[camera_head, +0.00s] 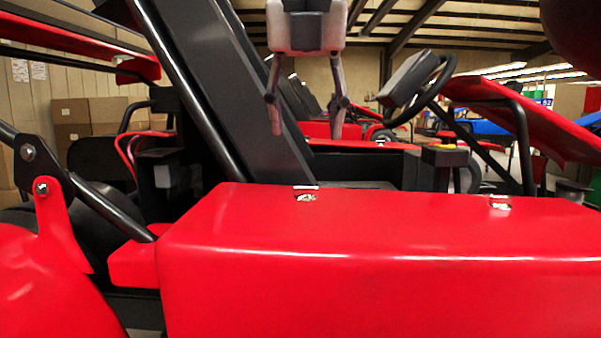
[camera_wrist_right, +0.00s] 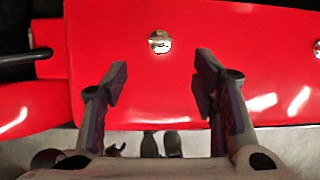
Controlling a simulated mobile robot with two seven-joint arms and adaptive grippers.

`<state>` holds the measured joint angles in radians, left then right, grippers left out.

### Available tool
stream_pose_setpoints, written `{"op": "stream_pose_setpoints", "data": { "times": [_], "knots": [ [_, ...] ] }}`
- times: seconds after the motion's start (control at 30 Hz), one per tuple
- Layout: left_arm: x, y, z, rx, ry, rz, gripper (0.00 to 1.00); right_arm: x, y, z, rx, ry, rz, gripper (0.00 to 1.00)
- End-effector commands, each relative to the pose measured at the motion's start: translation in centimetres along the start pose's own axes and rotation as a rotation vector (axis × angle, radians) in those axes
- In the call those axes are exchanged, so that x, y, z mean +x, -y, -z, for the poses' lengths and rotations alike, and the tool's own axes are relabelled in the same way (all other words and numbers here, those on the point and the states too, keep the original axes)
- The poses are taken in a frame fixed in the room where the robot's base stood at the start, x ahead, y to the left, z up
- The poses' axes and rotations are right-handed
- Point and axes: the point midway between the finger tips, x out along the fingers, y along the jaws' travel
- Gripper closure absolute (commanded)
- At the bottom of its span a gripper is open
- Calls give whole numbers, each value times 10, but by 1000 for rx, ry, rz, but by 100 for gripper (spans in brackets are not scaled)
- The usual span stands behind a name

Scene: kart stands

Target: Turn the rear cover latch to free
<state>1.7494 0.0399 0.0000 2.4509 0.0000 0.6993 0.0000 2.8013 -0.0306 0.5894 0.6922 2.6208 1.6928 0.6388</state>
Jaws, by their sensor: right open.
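A red cover (camera_head: 380,255) fills the front of the head view. A small shiny metal latch (camera_head: 307,194) sits near its far edge, and a second metal fitting (camera_head: 500,202) sits further right. My right gripper (camera_head: 307,132) hangs above and behind the cover with its two fingers apart, pointing down. In the right wrist view the gripper (camera_wrist_right: 160,78) is open and empty. A round shiny latch (camera_wrist_right: 160,41) on the red cover (camera_wrist_right: 185,85) lies ahead of the gap between the fingertips, and the fingers are not around it. The latch's turn position is too small to tell. My left gripper is not seen.
A black slanted panel (camera_head: 222,90) and tube frame stand behind the cover at left. A steering wheel (camera_head: 432,88) and red bodywork (camera_head: 540,115) are at right. Cardboard boxes (camera_head: 90,115) stand far left. The space directly above the cover's top is mostly clear.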

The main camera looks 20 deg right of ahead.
Motion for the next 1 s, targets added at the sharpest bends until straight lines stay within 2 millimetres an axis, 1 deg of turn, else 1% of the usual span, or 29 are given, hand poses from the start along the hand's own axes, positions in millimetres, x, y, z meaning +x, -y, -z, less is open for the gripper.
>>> {"op": "stream_pose_setpoints", "data": {
  "times": [0.1,0.2,0.33,0.4,0.5,0.73,0.77,0.8,0.97,1.0],
  "knots": [
    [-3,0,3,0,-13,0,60,31,2,1,0,-3,4,47],
    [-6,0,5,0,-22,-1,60,56,2,1,0,-1,3,47],
    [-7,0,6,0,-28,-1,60,82,1,0,1,0,2,47],
    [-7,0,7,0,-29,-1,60,91,1,0,0,1,1,47],
    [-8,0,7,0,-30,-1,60,98,1,0,1,1,1,47],
    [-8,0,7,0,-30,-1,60,100,0,0,1,0,0,47],
    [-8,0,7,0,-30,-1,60,100,0,0,1,0,0,49],
    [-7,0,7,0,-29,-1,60,100,0,0,1,0,0,58],
    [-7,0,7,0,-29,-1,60,99,0,0,0,0,1,94],
    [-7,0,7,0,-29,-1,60,99,0,0,0,0,1,95]
  ]
}}
